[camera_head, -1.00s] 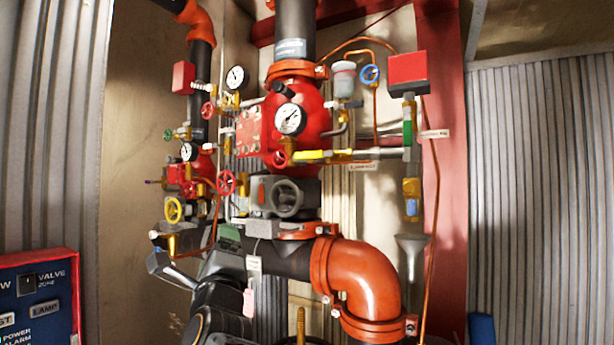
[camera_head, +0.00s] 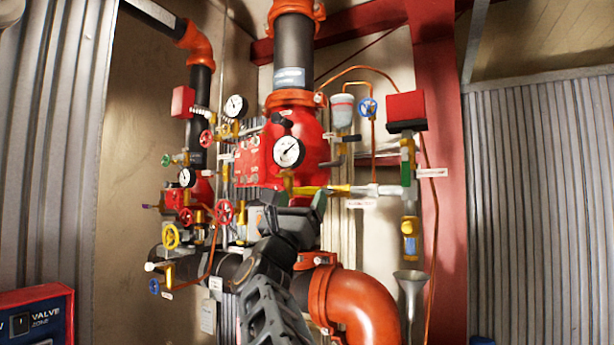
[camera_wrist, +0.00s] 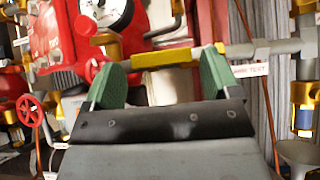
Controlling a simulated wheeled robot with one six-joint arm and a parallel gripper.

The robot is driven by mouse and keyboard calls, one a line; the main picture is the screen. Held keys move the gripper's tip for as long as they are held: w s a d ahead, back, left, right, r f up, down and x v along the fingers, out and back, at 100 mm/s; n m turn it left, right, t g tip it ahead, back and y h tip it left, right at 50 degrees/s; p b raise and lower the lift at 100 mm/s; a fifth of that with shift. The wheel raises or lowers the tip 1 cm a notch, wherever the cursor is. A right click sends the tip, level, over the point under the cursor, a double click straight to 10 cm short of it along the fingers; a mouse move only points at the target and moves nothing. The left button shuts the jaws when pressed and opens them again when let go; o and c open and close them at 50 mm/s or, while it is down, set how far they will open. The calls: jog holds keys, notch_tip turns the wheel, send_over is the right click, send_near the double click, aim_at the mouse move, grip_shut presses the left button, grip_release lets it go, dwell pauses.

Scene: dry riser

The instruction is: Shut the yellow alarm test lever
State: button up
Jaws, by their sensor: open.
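The yellow alarm test lever (camera_head: 336,188) lies nearly level along a small horizontal pipe, right of the red valve body. In the wrist view the yellow lever (camera_wrist: 163,58) shows between my two green fingertips, lengthwise across the gap, near the tip line. I cannot tell whether either finger touches it. My gripper (camera_wrist: 160,76) is open, with nothing held. In the head view my gripper (camera_head: 303,208) is at the left end of the lever and hides part of the pipe there. A white label (camera_wrist: 250,70) is right of the lever.
A pressure gauge (camera_head: 289,152) and the red valve body (camera_head: 258,158) are close by the lever. A red handwheel (camera_head: 224,212) is to the left. A large orange elbow (camera_head: 362,308) is below. A sight glass (camera_head: 409,245) and funnel (camera_head: 410,285) stand right.

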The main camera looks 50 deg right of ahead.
aim_at(306, 191)
jog(key=shift+p+x, duration=0.9)
jog(key=shift+x, duration=1.2)
jog(key=c, duration=1)
jog(key=shift+f+b, duration=0.15)
jog(key=shift+b, duration=0.2)
